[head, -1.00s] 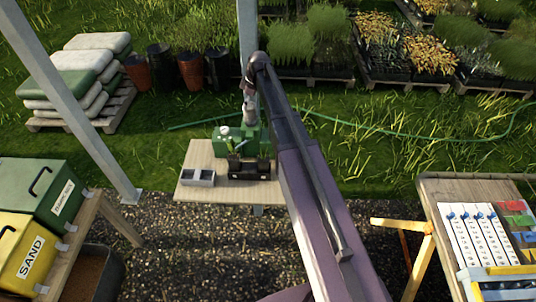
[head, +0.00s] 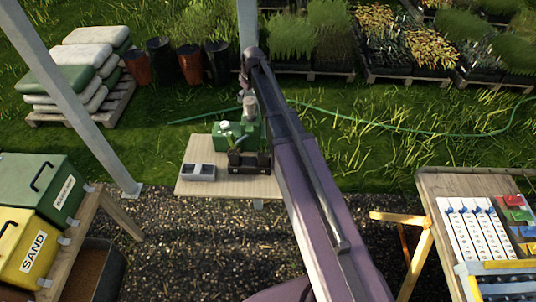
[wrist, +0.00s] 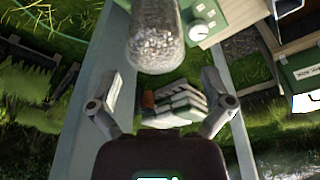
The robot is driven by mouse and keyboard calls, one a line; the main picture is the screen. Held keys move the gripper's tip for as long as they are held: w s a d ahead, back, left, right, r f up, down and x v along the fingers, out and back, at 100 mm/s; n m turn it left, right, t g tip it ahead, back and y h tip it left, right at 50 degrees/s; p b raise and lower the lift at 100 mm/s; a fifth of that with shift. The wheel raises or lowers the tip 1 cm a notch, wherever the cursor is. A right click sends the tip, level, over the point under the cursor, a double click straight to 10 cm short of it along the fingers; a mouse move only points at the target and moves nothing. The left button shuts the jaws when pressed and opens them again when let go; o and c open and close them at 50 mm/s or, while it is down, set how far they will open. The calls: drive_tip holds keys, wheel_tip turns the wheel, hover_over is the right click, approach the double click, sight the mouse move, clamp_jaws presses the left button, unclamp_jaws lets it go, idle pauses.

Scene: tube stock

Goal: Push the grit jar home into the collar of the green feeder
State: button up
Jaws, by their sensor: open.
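The grit jar (wrist: 155,40) is clear and full of pale grit. It hangs at the top middle of the wrist view, its rounded end towards my gripper. In the head view it is a small pale shape (head: 250,107) above the green feeder (head: 228,142), which stands on a small wooden table. The feeder (wrist: 235,14) also shows at the top right of the wrist view, with a white knob. My gripper (wrist: 160,88) is open and empty, its fingers spread apart just below the jar's end, not closed on it. The collar and the jar's other end are out of view.
A grey two-part tray (head: 198,173) and a dark box (head: 262,162) sit in front of the feeder on the table (head: 225,187). A grey post (head: 247,35) rises behind. Bins stand at left, and a bench with coloured items (head: 490,230) at right.

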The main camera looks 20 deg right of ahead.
drive_tip(key=shift+a+f+m+t+h+b, duration=0.1)
drive_tip(key=shift+m+t+h, duration=0.1)
drive_tip(key=shift+m, duration=0.65)
drive_tip(key=shift+d+f+m+t+h+b, duration=0.1)
drive_tip(key=shift+m+h, duration=0.1)
drive_tip(key=shift+m, duration=0.7)
drive_tip(key=shift+a+f+m+t+h+b, duration=0.1)
drive_tip(key=shift+m+h, duration=0.1)
drive_tip(key=shift+m, duration=0.65)
drive_tip(key=shift+m, duration=0.4)
